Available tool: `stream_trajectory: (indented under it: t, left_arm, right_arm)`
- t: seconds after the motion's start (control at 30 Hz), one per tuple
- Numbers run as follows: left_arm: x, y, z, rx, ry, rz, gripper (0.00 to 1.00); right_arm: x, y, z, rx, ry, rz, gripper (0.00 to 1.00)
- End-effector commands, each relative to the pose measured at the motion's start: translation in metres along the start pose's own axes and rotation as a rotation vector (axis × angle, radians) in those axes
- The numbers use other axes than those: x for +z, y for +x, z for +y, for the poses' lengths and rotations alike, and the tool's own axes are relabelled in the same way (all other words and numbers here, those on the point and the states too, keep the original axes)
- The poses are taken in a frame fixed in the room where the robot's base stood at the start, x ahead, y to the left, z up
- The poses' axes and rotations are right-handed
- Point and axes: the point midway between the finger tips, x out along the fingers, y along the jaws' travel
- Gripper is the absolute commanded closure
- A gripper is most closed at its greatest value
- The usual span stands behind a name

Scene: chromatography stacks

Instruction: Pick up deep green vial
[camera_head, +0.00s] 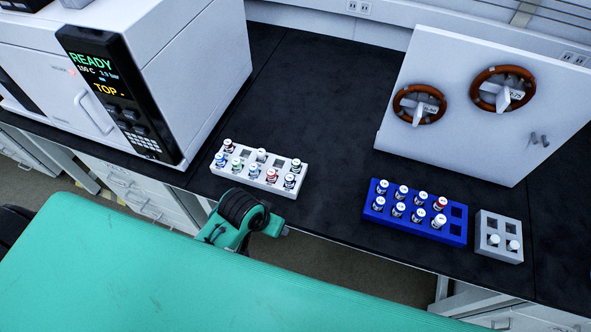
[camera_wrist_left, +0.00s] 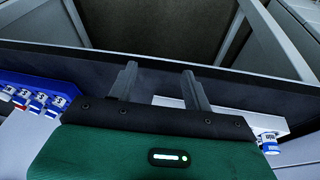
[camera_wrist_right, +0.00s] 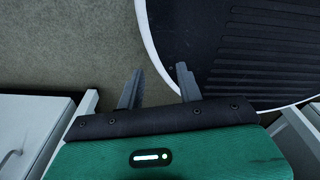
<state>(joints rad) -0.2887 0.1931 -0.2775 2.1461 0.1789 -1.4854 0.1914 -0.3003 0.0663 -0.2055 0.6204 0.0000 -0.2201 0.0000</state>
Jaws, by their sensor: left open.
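The white rack (camera_head: 278,185) stands on the dark bench in the head view and holds several capped vials. One vial with green on it (camera_head: 237,167) stands upright in its front row; another beside it (camera_head: 254,171) also looks greenish. They are too small to tell which is deep green. My left gripper (camera_wrist_left: 159,68) is open and empty in the left wrist view, at the bench's front edge. In the head view, a green and black arm part (camera_head: 242,218) shows just in front of the white rack. My right gripper (camera_wrist_right: 159,69) is open and empty over the floor.
A blue rack (camera_head: 408,226) with several vials and a small grey rack (camera_head: 499,252) with two vials stand to the right. A READY-display instrument (camera_head: 180,70) is at left, a white box with two brown rings (camera_head: 480,130) at right.

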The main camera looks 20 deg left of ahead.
Motion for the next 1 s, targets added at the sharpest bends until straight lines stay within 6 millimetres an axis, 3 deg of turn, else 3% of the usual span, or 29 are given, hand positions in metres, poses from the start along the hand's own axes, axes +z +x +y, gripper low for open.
stream_trajectory:
  t: [0.3,0.53,0.73,1.0]
  left_arm:
    - [-0.058,-0.01,0.03,0.076,0.0,-0.027,0.5]
    - [-0.111,-0.015,0.042,0.086,-0.02,-0.094,0.5]
    - [-0.156,-0.029,0.035,0.03,-0.072,-0.172,0.5]
    - [-0.209,-0.06,0.002,-0.104,-0.195,-0.254,0.5]
  right_arm:
    - [0.004,0.003,0.016,0.017,0.0,-0.003,0.64]
    - [0.004,0.004,0.02,0.021,0.0,-0.004,0.64]
    - [0.004,0.005,0.019,0.02,0.0,-0.004,0.64]
    - [0.002,0.007,0.009,0.01,0.001,-0.002,0.64]
